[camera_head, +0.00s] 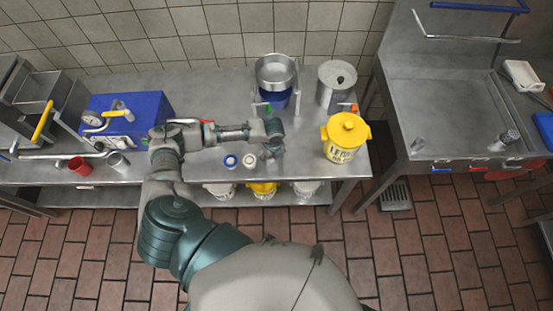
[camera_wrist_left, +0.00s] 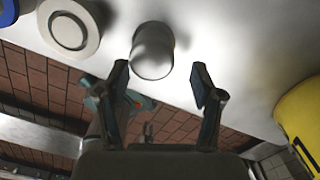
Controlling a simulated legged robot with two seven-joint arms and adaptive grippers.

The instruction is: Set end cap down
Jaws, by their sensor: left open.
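A small metal cylinder, which looks like the end cap (camera_wrist_left: 153,55), is just beyond my left fingertips in the left wrist view, at the front edge of the steel table (camera_wrist_left: 235,70). My left gripper (camera_wrist_left: 162,75) is open, with a finger on either side below the cylinder and gaps between. In the head view my left gripper (camera_head: 272,150) is over the table's front part, right of a white round piece (camera_head: 250,161) and a blue-ringed one (camera_head: 231,161). The cylinder is hard to tell from the gripper there. My right gripper is not in view.
A yellow lidded bucket (camera_head: 346,138) stands right of my gripper. A metal pot (camera_head: 276,72) on a stand and a grey canister (camera_head: 336,85) are behind. A blue box (camera_head: 125,118) and a red cup (camera_head: 80,165) are on the left.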

